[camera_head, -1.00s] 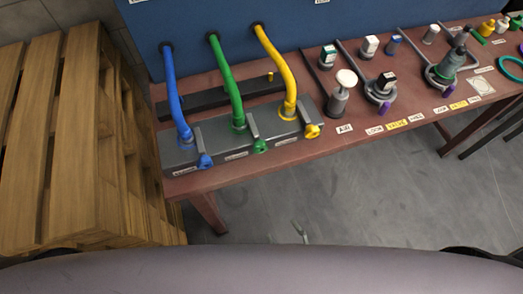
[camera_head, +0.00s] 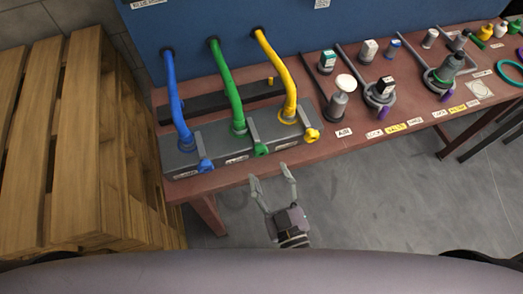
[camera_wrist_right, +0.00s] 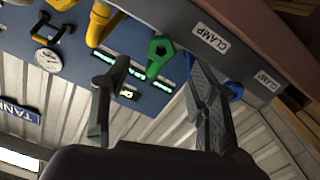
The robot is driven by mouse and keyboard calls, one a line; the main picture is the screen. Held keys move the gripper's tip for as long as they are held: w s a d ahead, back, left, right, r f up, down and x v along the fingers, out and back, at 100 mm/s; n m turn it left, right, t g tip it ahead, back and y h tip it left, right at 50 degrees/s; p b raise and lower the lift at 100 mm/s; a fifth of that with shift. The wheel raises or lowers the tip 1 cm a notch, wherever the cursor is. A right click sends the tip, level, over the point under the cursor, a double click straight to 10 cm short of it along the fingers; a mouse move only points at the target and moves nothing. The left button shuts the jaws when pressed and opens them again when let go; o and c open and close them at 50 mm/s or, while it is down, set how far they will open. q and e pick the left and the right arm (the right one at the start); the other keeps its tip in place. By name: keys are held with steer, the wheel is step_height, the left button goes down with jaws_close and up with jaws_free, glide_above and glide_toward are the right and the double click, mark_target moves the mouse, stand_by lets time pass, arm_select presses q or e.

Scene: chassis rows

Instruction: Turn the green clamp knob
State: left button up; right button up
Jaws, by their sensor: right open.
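The green clamp knob (camera_head: 261,150) sits on the front of the grey clamp block (camera_head: 212,163), below the green hose (camera_head: 229,85). My right gripper (camera_head: 271,174) is open and empty, in front of the table edge and just short of the green knob. In the right wrist view the green knob (camera_wrist_right: 157,55) shows between and beyond the two open fingers (camera_wrist_right: 155,75), apart from both. The right-hand finger there partly hides the blue knob (camera_wrist_right: 236,90). My left gripper is not in view.
The blue knob (camera_head: 205,166) and yellow knob (camera_head: 312,135) flank the green one on the block. A white-topped post (camera_head: 341,100) and several valves stand farther right on the red-brown table. Wooden pallets (camera_head: 70,140) stand at left. The floor before the table is clear.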

mark_target(261, 154)
steer(key=x, duration=0.6)
steer(key=shift+w+a+p, duration=0.1)
steer(key=shift+w+p, duration=0.25)
steer(key=shift+w, duration=0.05)
steer(key=shift+c, duration=0.5)
steer(key=c, duration=1.1)
steer(key=shift+o, duration=0.2)
